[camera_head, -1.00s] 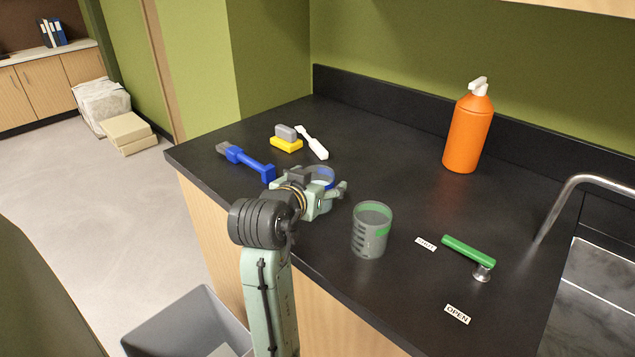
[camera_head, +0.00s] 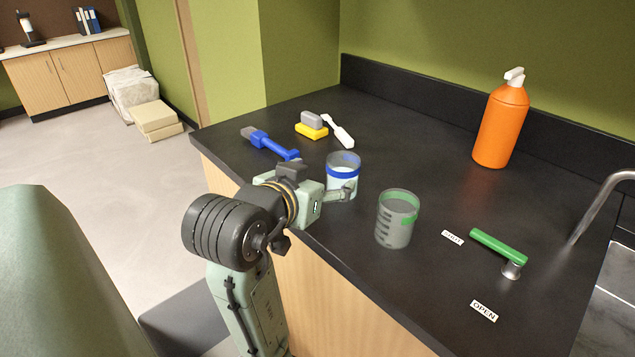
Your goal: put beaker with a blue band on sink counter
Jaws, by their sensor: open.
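The beaker with a blue band (camera_head: 343,172) stands upright on the black sink counter (camera_head: 400,125), near its front edge. It is clear, with pale contents below the band. My gripper (camera_head: 322,184) is open at the counter's front edge, just left of and in front of the beaker. One finger shows across the beaker's lower front; the other finger is partly hidden behind the gripper body. I cannot tell whether the gripper touches the beaker.
A beaker with a green band (camera_head: 397,219) stands close to the right. A blue-handled brush (camera_head: 270,144), a yellow and grey block (camera_head: 311,126) and a white tool (camera_head: 338,131) lie behind. An orange bottle (camera_head: 501,124), green tap lever (camera_head: 498,246) and faucet (camera_head: 598,208) are right.

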